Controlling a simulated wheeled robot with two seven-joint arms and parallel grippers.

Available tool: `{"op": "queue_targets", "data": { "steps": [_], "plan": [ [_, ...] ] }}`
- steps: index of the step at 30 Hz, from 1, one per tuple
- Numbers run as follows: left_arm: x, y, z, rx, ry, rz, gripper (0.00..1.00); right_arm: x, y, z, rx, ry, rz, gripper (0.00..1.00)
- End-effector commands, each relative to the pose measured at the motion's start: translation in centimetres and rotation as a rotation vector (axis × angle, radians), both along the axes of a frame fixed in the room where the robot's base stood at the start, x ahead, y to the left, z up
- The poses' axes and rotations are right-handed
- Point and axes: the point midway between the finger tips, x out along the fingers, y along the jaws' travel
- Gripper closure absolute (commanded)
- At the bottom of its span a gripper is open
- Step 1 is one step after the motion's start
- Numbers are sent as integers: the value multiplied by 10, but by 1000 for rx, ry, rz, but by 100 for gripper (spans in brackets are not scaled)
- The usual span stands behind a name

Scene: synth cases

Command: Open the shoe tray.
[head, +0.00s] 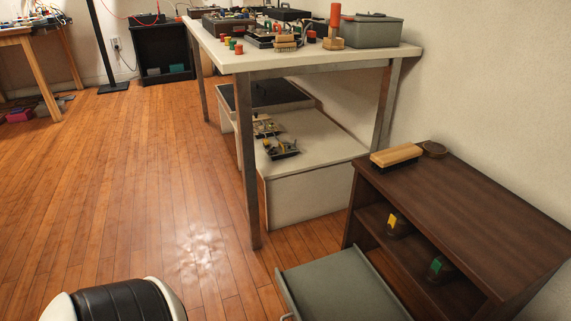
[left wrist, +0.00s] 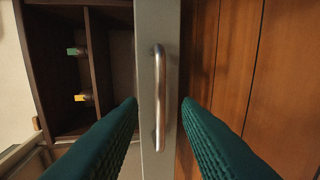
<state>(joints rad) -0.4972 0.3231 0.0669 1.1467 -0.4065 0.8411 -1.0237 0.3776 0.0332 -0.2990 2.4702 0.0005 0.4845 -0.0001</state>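The shoe tray (head: 340,288) is a flat grey piece standing out from the front of the dark wooden cabinet (head: 470,215) at the lower right of the head view; the bottom picture edge cuts it off. Its metal handle (head: 286,317) just shows at that edge. In the left wrist view the tray's grey front (left wrist: 147,20) runs up the middle, with the bar handle (left wrist: 160,95) on it. My left gripper (left wrist: 159,103) is open, its teal fingers on either side of the handle with gaps visible. My right gripper is not in view.
A cluttered table (head: 265,62) stands behind. The floor (head: 130,200) at left is clear.

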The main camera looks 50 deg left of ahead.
Motion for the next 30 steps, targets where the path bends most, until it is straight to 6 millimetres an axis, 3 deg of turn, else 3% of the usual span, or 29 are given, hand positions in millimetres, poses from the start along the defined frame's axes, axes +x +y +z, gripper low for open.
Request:
{"op": "queue_targets", "data": {
  "steps": [3, 10, 30],
  "plan": [
    [-24, 9, 8, 0, 3, 1, 69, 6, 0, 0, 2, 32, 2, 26],
    [-50, 18, 12, 0, 1, 1, 69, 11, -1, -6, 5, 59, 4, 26],
    [-54, 20, 12, 0, 0, 0, 69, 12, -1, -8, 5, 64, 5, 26]
  ]
}}
